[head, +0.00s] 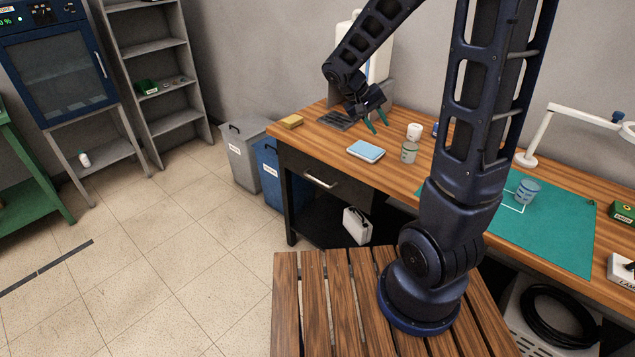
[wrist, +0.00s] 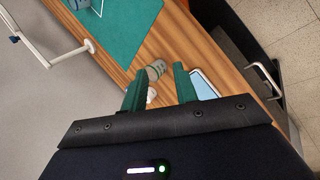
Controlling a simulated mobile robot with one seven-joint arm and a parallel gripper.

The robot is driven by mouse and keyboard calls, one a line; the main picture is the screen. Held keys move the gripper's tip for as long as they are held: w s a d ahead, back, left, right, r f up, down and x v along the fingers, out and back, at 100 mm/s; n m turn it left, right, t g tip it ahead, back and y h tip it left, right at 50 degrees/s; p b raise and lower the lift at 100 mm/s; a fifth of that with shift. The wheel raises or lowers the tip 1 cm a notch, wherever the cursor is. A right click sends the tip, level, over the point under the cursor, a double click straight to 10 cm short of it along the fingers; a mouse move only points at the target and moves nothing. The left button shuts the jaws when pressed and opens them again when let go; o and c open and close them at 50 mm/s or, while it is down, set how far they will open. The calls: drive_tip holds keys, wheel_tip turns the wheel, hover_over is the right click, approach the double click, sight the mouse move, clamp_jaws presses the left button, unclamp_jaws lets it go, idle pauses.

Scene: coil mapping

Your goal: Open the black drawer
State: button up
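The black drawer (head: 335,193) is under the wooden bench top, with a light metal handle (head: 320,180) across its front. It looks shut in the head view. The handle also shows in the wrist view (wrist: 265,75) at the right, beyond the bench edge. My gripper (head: 380,127) is above the bench, back from the drawer and higher than its handle. Its two green fingers (wrist: 160,88) are apart with nothing held between them. A jar and a white item show past the fingers in the wrist view, on the bench below.
A white case (head: 357,225) stands below the drawer. Grey (head: 243,150) and blue (head: 270,170) bins stand left.

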drive_tip(key=w+a+f+n+t+h, duration=0.1)
drive_tip(key=w+a+f+h, duration=0.2)
drive_tip(key=w+a+f, duration=0.3)
drive_tip(key=n+t+h, duration=0.1)
drive_tip(key=n+t, duration=0.6)
drive_tip(key=t, duration=0.3)
approach(317, 180)
drive_tip(key=x, duration=1)
drive_tip(key=shift+w+d+f, duration=0.1)
drive_tip(key=shift+w+f, duration=0.05)
drive_tip(key=shift+f, duration=0.15)
clamp_jaws()
